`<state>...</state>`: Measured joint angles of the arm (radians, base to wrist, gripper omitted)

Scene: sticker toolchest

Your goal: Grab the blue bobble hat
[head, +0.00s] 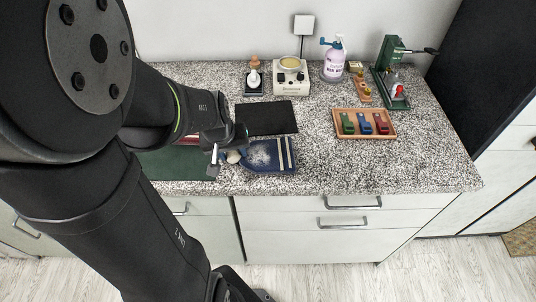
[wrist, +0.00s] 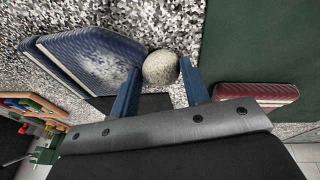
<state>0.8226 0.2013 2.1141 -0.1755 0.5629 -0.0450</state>
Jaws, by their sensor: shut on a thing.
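The blue bobble hat (head: 258,163) lies by the front edge of the speckled counter in the head view, with a frosty white patch and pale stripes at its right end. Its pale round bobble (head: 233,157) is at its left end. My gripper (head: 226,154) is at this bobble. In the wrist view the hat's blue body (wrist: 100,50) is at upper left, and the bobble (wrist: 160,66) sits between the two blue fingertips of my gripper (wrist: 161,75), which is shut on it. I cannot tell whether the hat touches the counter.
A dark green mat (head: 170,166) lies left of the hat, with a red item (wrist: 256,93) at its edge. A black mat (head: 267,118) lies behind the hat. A wooden tray (head: 364,134) with coloured pieces stands right. Several items, including a pink bottle (head: 333,67), line the back.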

